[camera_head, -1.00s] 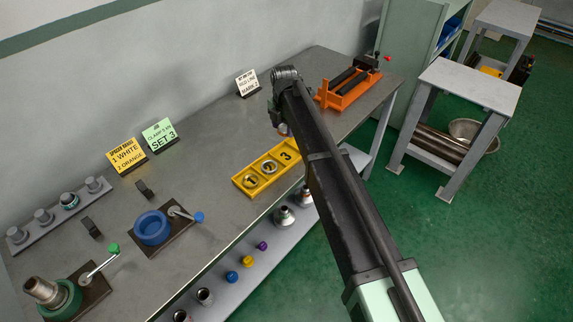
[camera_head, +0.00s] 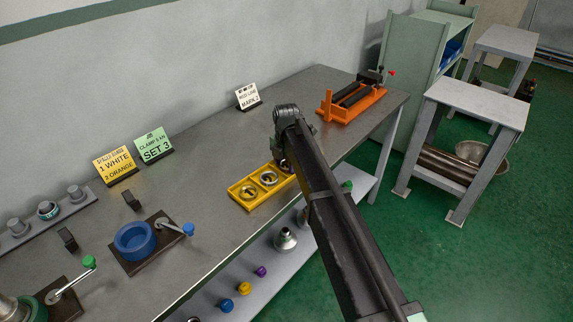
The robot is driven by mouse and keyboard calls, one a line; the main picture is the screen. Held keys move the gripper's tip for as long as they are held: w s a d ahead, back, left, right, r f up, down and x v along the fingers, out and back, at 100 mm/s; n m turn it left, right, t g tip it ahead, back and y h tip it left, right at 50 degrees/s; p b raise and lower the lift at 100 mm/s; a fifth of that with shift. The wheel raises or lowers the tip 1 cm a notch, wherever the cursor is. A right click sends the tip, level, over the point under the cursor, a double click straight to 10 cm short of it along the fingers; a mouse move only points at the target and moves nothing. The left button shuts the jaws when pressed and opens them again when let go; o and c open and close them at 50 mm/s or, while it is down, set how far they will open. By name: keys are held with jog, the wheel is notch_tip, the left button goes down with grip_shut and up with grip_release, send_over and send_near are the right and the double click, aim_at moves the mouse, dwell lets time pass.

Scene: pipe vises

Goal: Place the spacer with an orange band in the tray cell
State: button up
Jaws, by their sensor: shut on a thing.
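The yellow tray (camera_head: 244,205) lies on the bench, left of and below my wrist. Two of its cells show, each with a pale metal ring around a number; its right end is hidden behind my arm. My gripper (camera_head: 283,164) points down at the tray's right end. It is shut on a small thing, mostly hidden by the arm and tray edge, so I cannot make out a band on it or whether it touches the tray. A yellow sign (camera_head: 115,166) reads 1 white, 2 orange.
A blue ring vise (camera_head: 134,241) with a handle and a green one (camera_head: 55,300) stand at the left. A grey rack (camera_head: 62,214) holds several parts. An orange vise (camera_head: 352,103) is at the far right. A lower shelf (camera_head: 262,278) carries knobs and metal fittings.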

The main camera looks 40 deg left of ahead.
jog(key=o, duration=0.7)
jog(key=shift+f, duration=0.1)
notch_tip(320, 180, up, 12)
jog(key=p, duration=1.2)
jog(key=shift+r, duration=0.2)
